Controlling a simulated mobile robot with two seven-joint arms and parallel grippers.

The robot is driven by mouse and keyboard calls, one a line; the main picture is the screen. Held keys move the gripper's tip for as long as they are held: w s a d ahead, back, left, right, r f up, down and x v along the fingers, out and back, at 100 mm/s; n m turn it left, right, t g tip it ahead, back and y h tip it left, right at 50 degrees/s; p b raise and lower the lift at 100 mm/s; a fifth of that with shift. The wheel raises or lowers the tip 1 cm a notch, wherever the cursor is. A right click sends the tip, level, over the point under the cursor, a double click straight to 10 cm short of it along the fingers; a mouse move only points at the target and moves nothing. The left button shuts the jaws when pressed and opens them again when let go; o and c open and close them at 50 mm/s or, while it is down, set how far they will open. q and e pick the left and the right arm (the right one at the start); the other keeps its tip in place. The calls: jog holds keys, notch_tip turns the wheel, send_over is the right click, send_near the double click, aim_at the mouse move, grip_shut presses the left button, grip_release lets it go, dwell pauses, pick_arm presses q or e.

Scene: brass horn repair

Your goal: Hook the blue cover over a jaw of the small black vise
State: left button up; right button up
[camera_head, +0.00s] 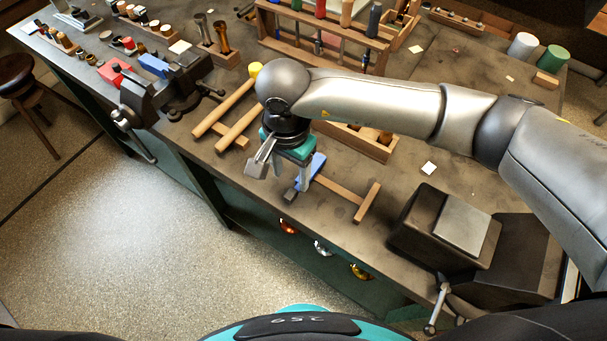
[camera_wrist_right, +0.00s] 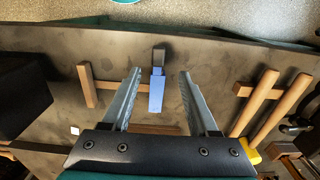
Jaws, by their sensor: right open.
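A blue piece (camera_head: 313,168), which looks like the blue cover, is at the wooden crossbar stand (camera_head: 343,187) near the bench's front edge. In the right wrist view the blue piece (camera_wrist_right: 157,95) has a dark grey end and lies across the wooden bar. My right gripper (camera_head: 290,184) is open and points down over it. In the wrist view its fingers (camera_wrist_right: 161,72) are on either side of the blue piece, with gaps; I cannot tell the height. My left gripper is out of view.
Wooden-handled mallets (camera_head: 224,110) lie between the stand and the small vise. A wooden tool rack (camera_head: 325,42) stands behind my right arm. A large dark vise (camera_head: 410,229) is at the right front. A red block (camera_head: 115,72) is near the small vise.

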aim_at(292, 191)
jog(key=shift+s+f, duration=0.1)
jog(key=shift+f, duration=0.85)
jog(key=f, duration=0.3)
jog(key=shift+s+f+p, duration=0.2)
jog(key=shift+f+p, duration=0.1)
jog(key=shift+p, duration=0.05)
jog(key=shift+f, duration=0.5)
jog(key=c, duration=0.4)
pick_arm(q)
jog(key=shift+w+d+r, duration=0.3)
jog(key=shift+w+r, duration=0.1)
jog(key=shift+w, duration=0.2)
pick_arm(e)
grip_shut()
